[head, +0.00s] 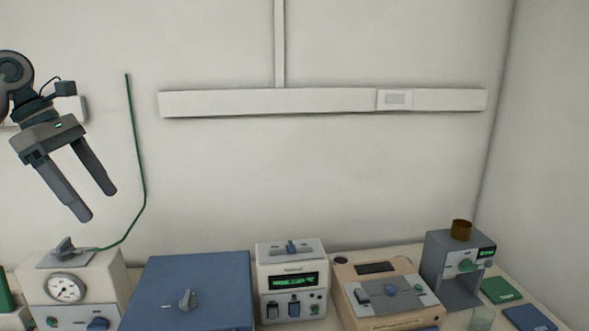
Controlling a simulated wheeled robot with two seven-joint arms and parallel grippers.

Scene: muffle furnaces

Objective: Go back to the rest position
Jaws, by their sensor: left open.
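My left gripper (98,206) is at the upper left of the head view, raised in front of the wall. Its two dark fingers point down and to the right, apart, with nothing between them. It hangs above the bench and the devices there, touching nothing that I can see. My right gripper does not show.
Along the bench stand a beige box with a round gauge (66,288), a blue box with a knob (200,284), a white unit with a green display (292,283), a beige device (388,292) and a grey device (456,272). A green cable (141,165) runs up the wall.

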